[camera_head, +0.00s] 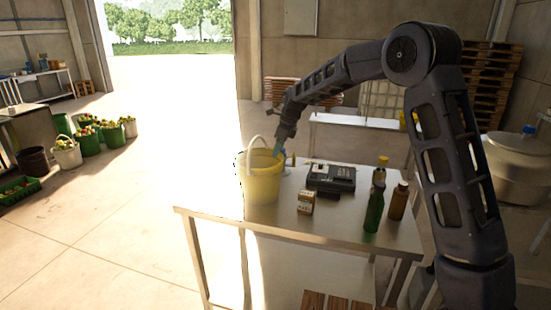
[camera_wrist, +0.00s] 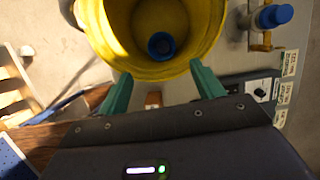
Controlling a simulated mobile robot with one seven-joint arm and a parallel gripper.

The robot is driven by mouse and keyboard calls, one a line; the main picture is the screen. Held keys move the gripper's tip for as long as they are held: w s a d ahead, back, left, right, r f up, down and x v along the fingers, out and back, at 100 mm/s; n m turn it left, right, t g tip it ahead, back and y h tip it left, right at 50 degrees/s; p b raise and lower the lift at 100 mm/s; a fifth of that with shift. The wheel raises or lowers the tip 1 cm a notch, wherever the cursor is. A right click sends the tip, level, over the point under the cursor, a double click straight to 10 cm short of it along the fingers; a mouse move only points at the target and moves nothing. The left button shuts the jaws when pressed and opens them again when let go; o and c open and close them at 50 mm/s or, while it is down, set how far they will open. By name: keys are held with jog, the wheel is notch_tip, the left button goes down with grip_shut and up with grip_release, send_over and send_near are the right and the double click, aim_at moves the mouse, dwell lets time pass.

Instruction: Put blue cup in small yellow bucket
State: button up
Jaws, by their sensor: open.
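The small yellow bucket (camera_head: 261,183) stands upright on the far left part of the metal table, with its pale handle raised. In the wrist view the bucket (camera_wrist: 203,45) is seen from above, with its opening in front of my gripper. The blue cup (camera_wrist: 161,45) lies inside the bucket, at its bottom; only its round blue shape shows there. The bucket's wall hides it in the head view. My gripper (camera_wrist: 157,88) is open, with its two green fingers apart and nothing between them. In the head view my gripper (camera_head: 278,150) is at the bucket's upper right rim.
A black device (camera_head: 331,178), a small box (camera_head: 306,202), a green bottle (camera_head: 374,207) and a brown bottle (camera_head: 397,202) stand right of the bucket. A blue-topped item (camera_wrist: 273,16) is close to the bucket. The table's front left is clear.

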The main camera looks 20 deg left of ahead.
jog(key=shift+v, duration=1.3)
jog(key=s+d+r+n+t, duration=0.1)
jog(key=s+d+r+n, duration=0.25)
jog(key=d, duration=0.75)
jog(key=s+d+r+n+t+h, duration=0.15)
jog(key=d+r, duration=0.35)
jog(key=d, duration=0.6)
jog(key=s+d+r+n+y, duration=0.1)
jog(key=s+d+r+n, duration=0.25)
jog(key=d, duration=0.75)
jog(key=s+d+f+n+t+h, duration=0.1)
jog(key=s+d+n, duration=0.3)
jog(key=s+d, duration=0.6)
jog(key=s+d+f+n+t+h, duration=0.1)
jog(key=s+d+f+n, duration=0.3)
jog(key=s+d, duration=0.7)
jog(key=s+n+h, duration=0.1)
jog(key=s, duration=0.1)
jog(key=shift+s+d, duration=0.2)
jog(key=shift+s, duration=0.1)
